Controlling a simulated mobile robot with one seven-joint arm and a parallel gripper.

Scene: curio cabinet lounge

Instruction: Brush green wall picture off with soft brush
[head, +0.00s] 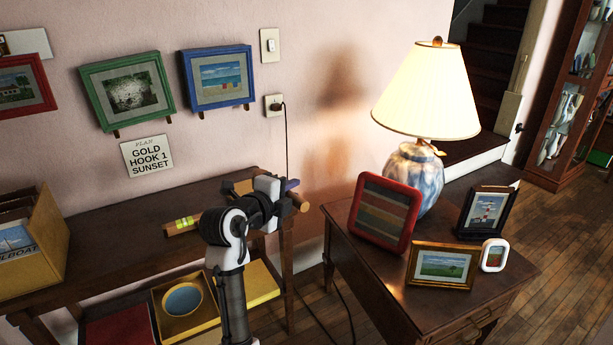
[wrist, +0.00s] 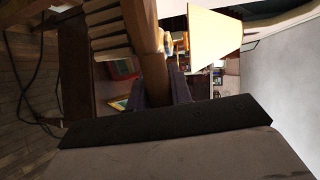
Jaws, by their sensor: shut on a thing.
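The green wall picture (head: 127,91) hangs on the pink wall at the left, with a green frame around a landscape with dark trees. My gripper (head: 291,190) is below and to the right of it, over the right end of the console table. In the wrist view my gripper (wrist: 163,92) is shut on the soft brush (wrist: 148,42), which has a wooden body and pale bristles pointing left. The brush is apart from the picture. In the head view my arm hides much of the brush. Dust on the picture is too small to tell.
A blue-framed picture (head: 221,77) and a red-framed picture (head: 22,87) flank the green one, with a sign (head: 147,153) below. A lit lamp (head: 427,92) and several framed pictures stand on the side table (head: 398,290). A level (head: 184,225) lies on the console table (head: 105,243).

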